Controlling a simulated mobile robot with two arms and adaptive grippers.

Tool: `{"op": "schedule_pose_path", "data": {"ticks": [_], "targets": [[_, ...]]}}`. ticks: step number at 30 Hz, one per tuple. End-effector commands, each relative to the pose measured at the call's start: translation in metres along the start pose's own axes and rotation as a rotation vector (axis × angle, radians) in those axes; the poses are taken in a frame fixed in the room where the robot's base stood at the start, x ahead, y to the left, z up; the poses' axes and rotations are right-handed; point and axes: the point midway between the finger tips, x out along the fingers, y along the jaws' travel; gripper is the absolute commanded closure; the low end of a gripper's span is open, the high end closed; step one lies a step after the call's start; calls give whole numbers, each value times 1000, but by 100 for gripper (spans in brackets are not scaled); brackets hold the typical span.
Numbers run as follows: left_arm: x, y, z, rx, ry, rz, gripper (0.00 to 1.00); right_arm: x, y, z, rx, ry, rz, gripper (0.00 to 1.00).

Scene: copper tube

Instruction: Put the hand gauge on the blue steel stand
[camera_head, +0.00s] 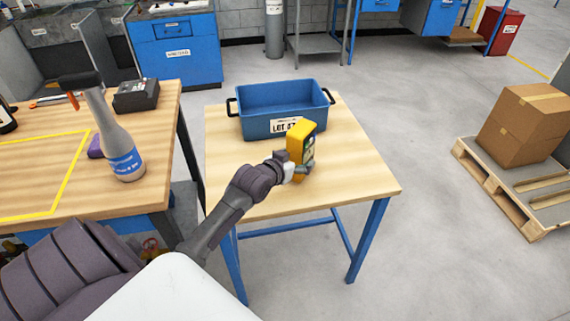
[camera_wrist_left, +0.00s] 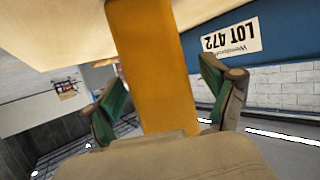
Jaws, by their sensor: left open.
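The hand gauge (camera_head: 295,140) is a yellow handheld device with a dark face, standing about upright over the wooden top of the blue steel stand (camera_head: 350,184), in front of the blue bin. My left gripper (camera_head: 300,170) is at the lower part of the gauge, with its fingers open on either side. In the left wrist view, the gauge's yellow body (camera_wrist_left: 150,60) lies between the two green-padded fingers, with a gap visible at the right finger. The gauge's lower end is partly hidden by the gripper in the head view. My right gripper is not in view.
A blue bin (camera_head: 258,123) labelled LOT 472 stands at the back of the stand. A workbench (camera_head: 60,189) at left holds a grey spray bottle (camera_head: 118,145) and a black device (camera_head: 136,95). Cartons on a pallet (camera_head: 500,190) are at right. The stand's front right is clear.

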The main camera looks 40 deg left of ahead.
Motion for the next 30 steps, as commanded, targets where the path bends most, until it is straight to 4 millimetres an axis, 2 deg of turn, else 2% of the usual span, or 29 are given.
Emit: {"op": "schedule_pose_path", "data": {"ticks": [1, 6, 12, 18, 30], "targets": [[-13, 0, 0, 3, -1, 0, 15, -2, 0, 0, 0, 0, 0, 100], [-50, 0, 1, 2, -3, 0, 15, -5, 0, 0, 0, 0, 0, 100], [-83, 0, 0, 1, -1, 0, 15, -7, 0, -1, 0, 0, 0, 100], [-95, 0, 0, 0, -1, 0, 15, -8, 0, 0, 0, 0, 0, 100], [-95, 0, 0, 1, 0, 0, 15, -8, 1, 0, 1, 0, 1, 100]]}}
